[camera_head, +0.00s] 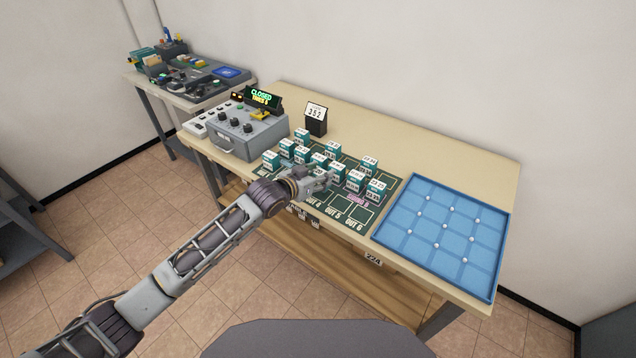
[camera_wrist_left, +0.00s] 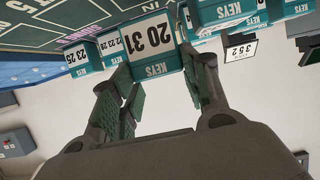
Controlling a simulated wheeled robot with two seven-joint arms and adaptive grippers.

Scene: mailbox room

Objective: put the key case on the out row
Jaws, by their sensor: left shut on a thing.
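My left gripper (camera_head: 316,182) is over the front part of a dark green board (camera_head: 384,208) on the table. In the left wrist view, the gripper (camera_wrist_left: 160,88) is shut on a teal and white key case (camera_wrist_left: 152,40), whose label shows upside down and seems to read 20 31. Several similar key cases (camera_head: 375,189) stand on the board behind and beside the gripper. The out row (camera_head: 340,203) is a line of outlined squares along the board's front edge; OUT 4, OUT 5 and OUT 6 are readable. My arm hides the row's left part. My right gripper is not in view.
A blue tray (camera_head: 400,228) with small white knobs lies right of the board. A grey control box (camera_head: 252,138) with a display reading CLOSED stands at the left. A card stand (camera_head: 316,122) showing 352 is behind the cases. The table's back right is clear.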

